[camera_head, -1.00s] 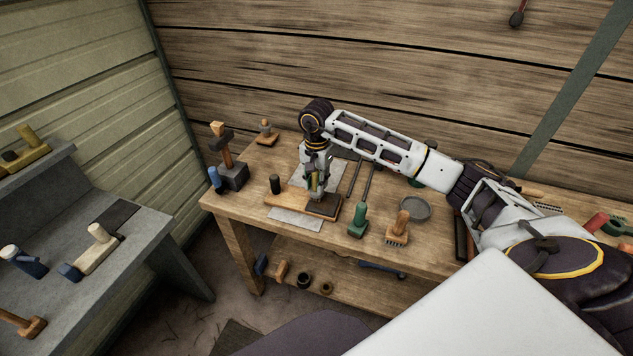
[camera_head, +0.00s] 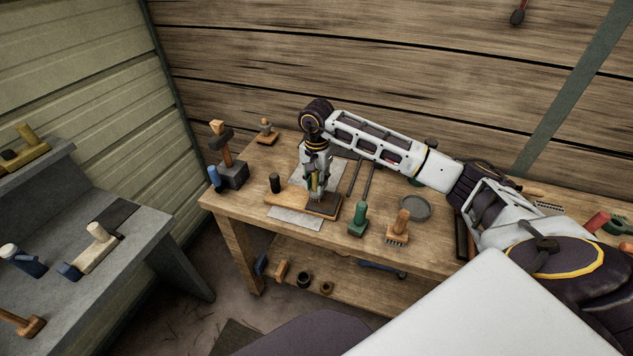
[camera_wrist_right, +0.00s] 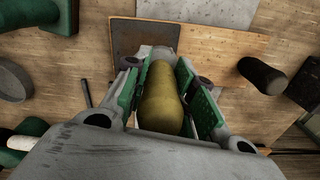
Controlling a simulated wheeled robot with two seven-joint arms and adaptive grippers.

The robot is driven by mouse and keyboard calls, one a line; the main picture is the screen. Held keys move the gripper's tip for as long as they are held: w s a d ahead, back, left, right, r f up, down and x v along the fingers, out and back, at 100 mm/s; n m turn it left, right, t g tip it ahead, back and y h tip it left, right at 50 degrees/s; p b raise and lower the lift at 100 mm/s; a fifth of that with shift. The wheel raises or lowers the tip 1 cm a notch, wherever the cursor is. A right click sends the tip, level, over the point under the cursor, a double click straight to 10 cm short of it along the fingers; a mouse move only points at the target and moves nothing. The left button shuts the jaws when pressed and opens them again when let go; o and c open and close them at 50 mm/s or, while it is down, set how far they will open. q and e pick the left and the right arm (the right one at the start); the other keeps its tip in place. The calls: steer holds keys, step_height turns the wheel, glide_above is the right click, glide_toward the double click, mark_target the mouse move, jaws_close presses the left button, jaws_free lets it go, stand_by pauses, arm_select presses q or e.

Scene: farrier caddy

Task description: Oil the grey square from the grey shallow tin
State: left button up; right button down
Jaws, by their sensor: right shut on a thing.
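My right gripper (camera_head: 315,190) is shut on a tool with an olive-yellow rounded handle (camera_wrist_right: 162,98). It holds the tool upright over a dark grey square (camera_head: 323,207) at the right end of a wooden board. The square also shows in the right wrist view (camera_wrist_right: 130,38). The tool's lower end is hidden, so I cannot tell whether it touches the square. The grey shallow tin (camera_head: 415,207) stands on the bench, right of the gripper. It appears at the left edge of the right wrist view (camera_wrist_right: 12,82). My left gripper is not in view.
A black cylinder (camera_head: 275,183) stands by the board's left part. Pale grey sheets (camera_head: 296,219) lie beneath the board. A green-handled brush (camera_head: 358,219) and a wooden-handled brush (camera_head: 399,228) stand to the right. Two dark rods (camera_head: 361,178) lie behind. A grey stepped bench (camera_head: 110,260) is at left.

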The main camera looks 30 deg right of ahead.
steer(key=shift+f, duration=0.2)
stand_by(0.3)
steer(key=shift+s+d+r+b, duration=0.15)
steer(key=shift+s+d+b, duration=0.25)
steer(key=shift+s+d, duration=1.3)
steer(key=shift+w+a, duration=0.1)
steer(key=shift+a, duration=0.15)
steer(key=shift+w+a+b, duration=0.5)
steer(key=shift+w+a, duration=0.95)
steer(key=shift+w, duration=0.15)
steer(key=shift+s+f, duration=0.1)
steer(key=shift+f, duration=0.1)
steer(key=shift+s+d+r+b, duration=0.15)
steer(key=shift+s+d+b, duration=0.15)
steer(key=shift+s+d, duration=1.3)
steer(key=shift+w+a, duration=0.15)
steer(key=shift+a, duration=0.05)
